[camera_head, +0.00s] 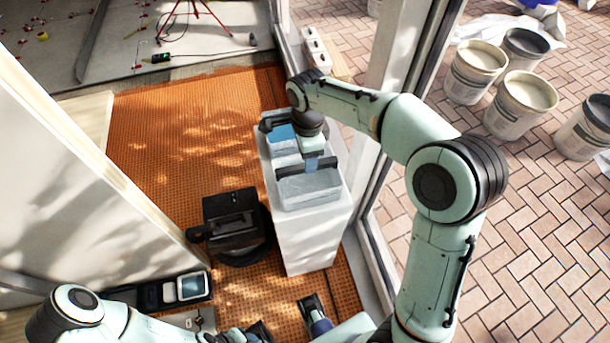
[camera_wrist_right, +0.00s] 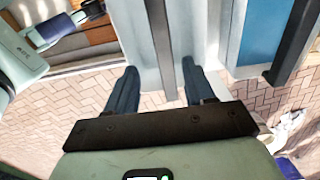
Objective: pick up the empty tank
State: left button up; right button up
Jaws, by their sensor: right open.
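A clear tank with no blue in it (camera_head: 310,187), the empty one, sits on the near part of a white pedestal (camera_head: 312,240). It has a dark handle bar across its top. A second tank with blue contents (camera_head: 283,138) stands just behind it and shows at the right of the wrist view (camera_wrist_right: 262,35). My right gripper (camera_head: 312,163) is open above the empty tank at its handle. In the wrist view its fingers (camera_wrist_right: 160,92) stand either side of a grey bar, apparently the handle; contact is unclear. My left gripper (camera_head: 290,323) is low in front, fingers apart, partly cut off.
A black machine (camera_head: 235,225) stands left of the pedestal on orange matting (camera_head: 180,140). A dark tray (camera_head: 150,297) with small items lies at lower left. A window frame (camera_head: 375,215) runs close along the pedestal's right side. Several buckets (camera_head: 520,100) stand on brick paving beyond.

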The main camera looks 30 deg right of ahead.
jog(key=f, duration=0.6)
jog(key=f+b, duration=0.1)
jog(key=f, duration=0.2)
jog(key=shift+w+a, duration=0.15)
jog(key=shift+w, duration=0.2)
grip_shut()
